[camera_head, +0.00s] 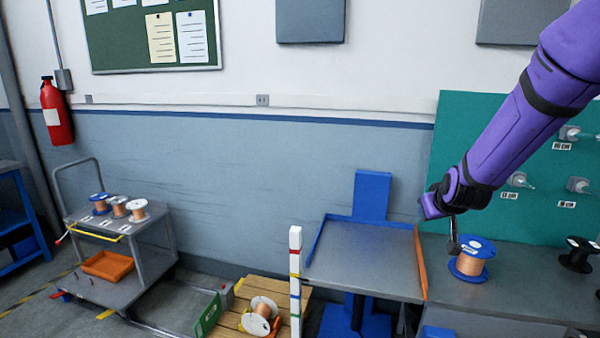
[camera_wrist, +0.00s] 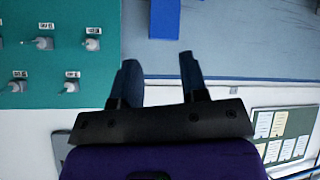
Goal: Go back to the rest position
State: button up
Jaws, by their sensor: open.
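My gripper (camera_head: 453,234) hangs at the end of my purple arm, above the grey workbench and just left of a spool with blue flanges and copper wire (camera_head: 471,260). I cannot tell from the head view whether it touches the spool. In the wrist view my gripper (camera_wrist: 158,78) shows two dark fingers set apart with nothing between them. The wrist view faces the wall and the teal panel (camera_wrist: 60,60), upside down.
A black spool (camera_head: 578,254) stands on the bench at right. A grey tilted tray (camera_head: 368,262) with an orange side bar (camera_head: 420,262) adjoins the bench. A striped white post (camera_head: 295,280), a wooden pallet (camera_head: 230,325) and a cart (camera_head: 125,230) with several spools stand left.

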jog(key=s+a+r+g+y, duration=0.2)
jog(key=s+r, duration=1)
jog(key=s, duration=0.5)
jog(key=s+r+m+g, duration=0.1)
jog(key=s+r+g, duration=0.1)
jog(key=s, duration=1.5)
jog(key=shift+s+a+r+h, duration=0.2)
jog(key=shift+r+h, duration=0.1)
jog(key=shift+h, duration=0.1)
